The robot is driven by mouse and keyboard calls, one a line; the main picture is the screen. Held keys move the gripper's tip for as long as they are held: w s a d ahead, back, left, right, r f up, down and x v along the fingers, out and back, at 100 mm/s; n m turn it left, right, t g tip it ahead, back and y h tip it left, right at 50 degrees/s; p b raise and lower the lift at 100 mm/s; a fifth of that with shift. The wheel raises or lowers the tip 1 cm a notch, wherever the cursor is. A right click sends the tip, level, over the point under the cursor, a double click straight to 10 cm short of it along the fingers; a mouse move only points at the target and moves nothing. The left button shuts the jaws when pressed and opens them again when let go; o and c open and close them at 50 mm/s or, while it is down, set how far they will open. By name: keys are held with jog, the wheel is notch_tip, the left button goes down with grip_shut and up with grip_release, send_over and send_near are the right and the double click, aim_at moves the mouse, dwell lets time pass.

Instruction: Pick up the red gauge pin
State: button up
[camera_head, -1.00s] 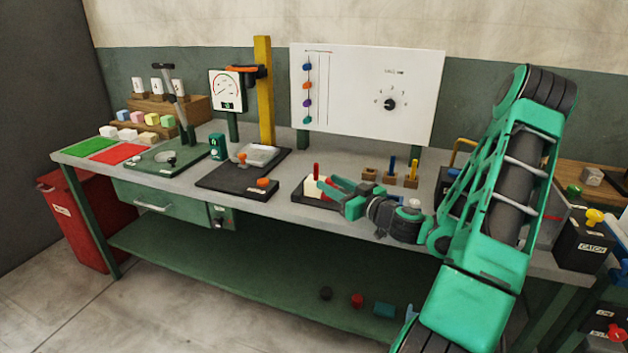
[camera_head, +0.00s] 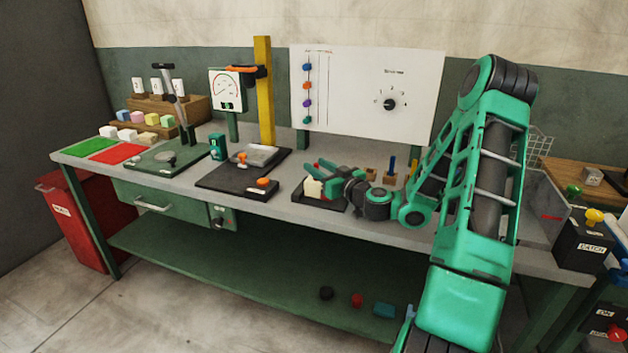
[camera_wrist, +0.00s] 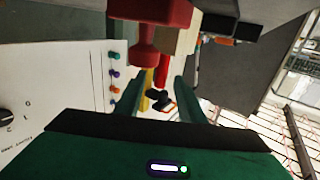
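The red gauge pin (camera_wrist: 162,72) is a slim red rod standing out of a cream block (camera_wrist: 180,36). In the head view its top shows beside my fingers, and the cream block (camera_head: 313,188) sits on a black base at the bench front. My gripper (camera_head: 322,177) reaches in from the right, roughly level, over that base. In the wrist view my two green fingers (camera_wrist: 158,84) are apart, with the pin seen in the gap between them. I cannot tell how deep the pin is between them; no contact shows.
A larger red knob-shaped part (camera_wrist: 150,20) is close in the wrist view, beside the cream block. The black base (camera_head: 322,203) lies under my gripper. A black fixture with an orange knob (camera_head: 262,183) stands left. Small wooden blocks with pins (camera_head: 391,168) stand right.

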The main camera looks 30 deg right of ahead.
jog(key=shift+w, duration=0.65)
grip_shut()
jog(key=shift+r, duration=0.15)
